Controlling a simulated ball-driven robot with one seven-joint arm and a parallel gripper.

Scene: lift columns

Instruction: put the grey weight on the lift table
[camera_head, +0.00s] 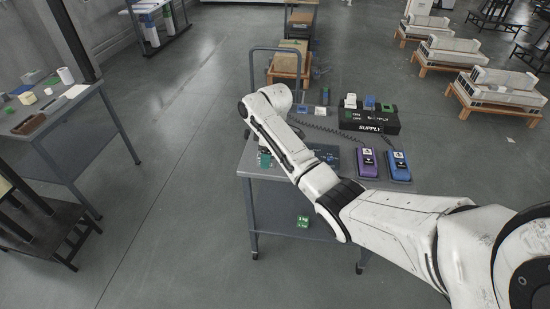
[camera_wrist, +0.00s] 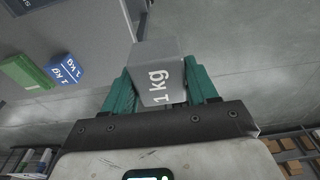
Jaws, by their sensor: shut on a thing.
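The grey weight, a block (camera_wrist: 160,60) marked "1 kg", is between the teal fingers of my gripper (camera_wrist: 160,82) in the wrist view. Both fingers press its sides. In the head view my gripper (camera_head: 265,158) shows only as a small teal part at the left edge of the grey cart (camera_head: 262,232); my arm hides most of it, and I cannot make out the grey weight there. A dark blue flat panel (camera_head: 325,153) lies on the cart top beside my arm; I cannot tell whether it belongs to the lift table.
A black supply box (camera_head: 368,121), a purple handset (camera_head: 367,162) and a blue handset (camera_head: 398,165) stand on the cart. Green weights (camera_head: 303,221) sit lower down. A blue weight (camera_wrist: 66,70) and a green block (camera_wrist: 25,73) show at left in the wrist view.

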